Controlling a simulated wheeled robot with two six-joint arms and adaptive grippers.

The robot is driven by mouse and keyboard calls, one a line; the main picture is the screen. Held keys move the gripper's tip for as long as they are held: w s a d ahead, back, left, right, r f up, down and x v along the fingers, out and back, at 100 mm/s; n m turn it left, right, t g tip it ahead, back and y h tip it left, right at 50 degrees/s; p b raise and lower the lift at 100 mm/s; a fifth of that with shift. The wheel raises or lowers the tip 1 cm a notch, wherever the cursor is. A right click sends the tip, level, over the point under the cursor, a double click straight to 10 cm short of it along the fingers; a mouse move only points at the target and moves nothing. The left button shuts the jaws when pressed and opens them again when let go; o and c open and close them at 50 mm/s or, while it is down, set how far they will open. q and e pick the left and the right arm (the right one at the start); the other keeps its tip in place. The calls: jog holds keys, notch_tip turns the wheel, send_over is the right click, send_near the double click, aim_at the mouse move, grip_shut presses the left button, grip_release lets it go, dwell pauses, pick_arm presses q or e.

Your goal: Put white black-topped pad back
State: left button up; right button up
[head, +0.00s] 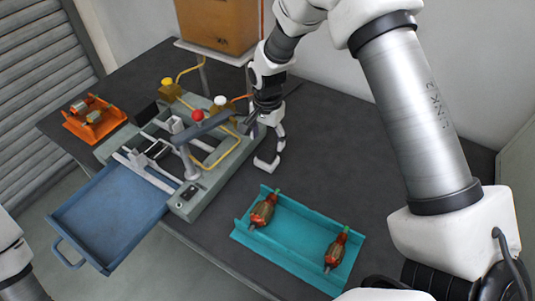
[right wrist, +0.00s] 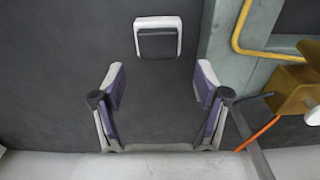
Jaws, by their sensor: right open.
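The white black-topped pad (right wrist: 158,40) lies on the dark tabletop, seen in the right wrist view ahead of my fingers. Its white edge (head: 266,165) shows in the head view in front of the gripper, beside the winding machine (head: 205,185); its dark top blends with the table there. My right gripper (head: 267,138) is open and empty above the table next to the machine. Its two purple-padded fingers (right wrist: 161,88) are spread, with bare tabletop between them. The pad is apart from the fingertips. My left gripper is out of view.
A teal tray (head: 290,255) with two red armatures stands at the front. An orange holder (head: 85,130) is at the back left. A blue drawer (head: 110,215) juts out from the table's left side. A brown box (head: 218,25) stands behind the machine. Table right of the gripper is clear.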

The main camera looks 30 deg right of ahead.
aim_at(267, 152)
notch_tip(267, 152, up, 4)
jog(key=shift+r, duration=0.25)
dwell(0.5)
